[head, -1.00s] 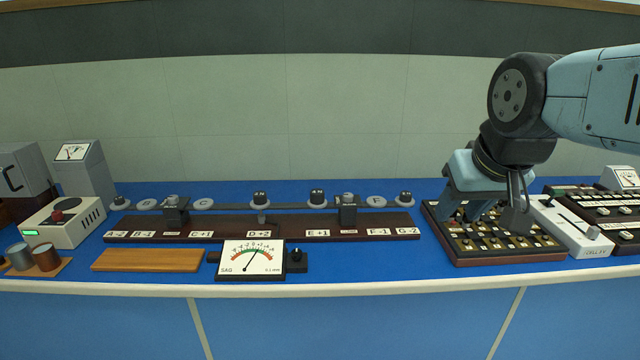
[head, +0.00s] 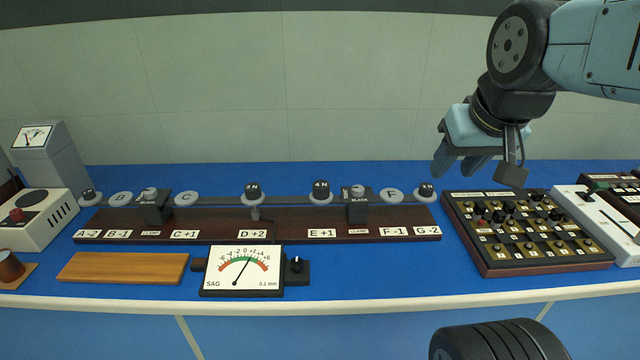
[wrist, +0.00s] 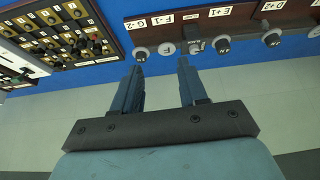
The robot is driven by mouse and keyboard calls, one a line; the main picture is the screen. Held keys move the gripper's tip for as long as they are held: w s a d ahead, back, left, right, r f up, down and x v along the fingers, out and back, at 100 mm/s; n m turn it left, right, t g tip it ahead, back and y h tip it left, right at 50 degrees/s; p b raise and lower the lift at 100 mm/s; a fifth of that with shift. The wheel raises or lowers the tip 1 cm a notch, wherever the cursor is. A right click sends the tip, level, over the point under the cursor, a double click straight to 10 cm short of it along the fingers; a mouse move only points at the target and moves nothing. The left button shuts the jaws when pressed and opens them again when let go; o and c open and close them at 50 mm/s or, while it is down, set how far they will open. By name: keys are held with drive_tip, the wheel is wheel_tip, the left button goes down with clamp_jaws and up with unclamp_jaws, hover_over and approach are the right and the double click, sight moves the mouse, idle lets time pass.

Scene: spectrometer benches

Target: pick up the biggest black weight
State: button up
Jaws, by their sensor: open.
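The black weight marked 4 N (head: 320,188) stands on a grey disc behind the E+1 label and looks the biggest. A 3 N weight (head: 252,187) stands behind D+2. Smaller black weights stand at the A end (head: 88,194) and the G end (head: 427,188). My gripper (head: 458,168) is open and empty, above and right of the G-end weight. In the wrist view my open gripper (wrist: 160,66) points toward the rail's G end; the weight behind E+1 (wrist: 222,44) lies to the right of the fingers.
Two dark clamp posts (head: 155,210) (head: 357,208) rise from the long wooden base (head: 285,235), one close beside the 4 N weight. A SAG dial (head: 241,270) and wooden block (head: 122,268) sit in front. A knob-covered box (head: 490,262) stands right.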

drive_tip(key=o, duration=0.3)
drive_tip(key=shift+f, duration=0.1)
drive_tip(key=shift+o, duration=0.7)
drive_tip(key=shift+w+a+f+n+g, duration=0.1)
drive_tip(key=shift+w+f+n+g, duration=0.2)
drive_tip(key=shift+n, duration=0.1)
drive_tip(key=shift+o, duration=0.9)
drive_tip(key=w+a+f+n+g+h, duration=0.2)
drive_tip(key=w+f+n+g+h, duration=0.2)
drive_tip(key=n, duration=0.3)
drive_tip(key=shift+w+a+f+h, duration=0.3)
drive_tip(key=shift+w+f, duration=0.15)
drive_tip(key=shift+f, duration=0.1)
drive_tip(key=n+t+h, duration=0.7)
drive_tip(key=n+t, duration=0.3)
drive_tip(key=n, duration=0.9)
approach(327, 182)
drive_tip(key=x, duration=0.5)
drive_tip(key=shift+a+f, duration=0.1)
drive_tip(key=shift+x, duration=2.7)
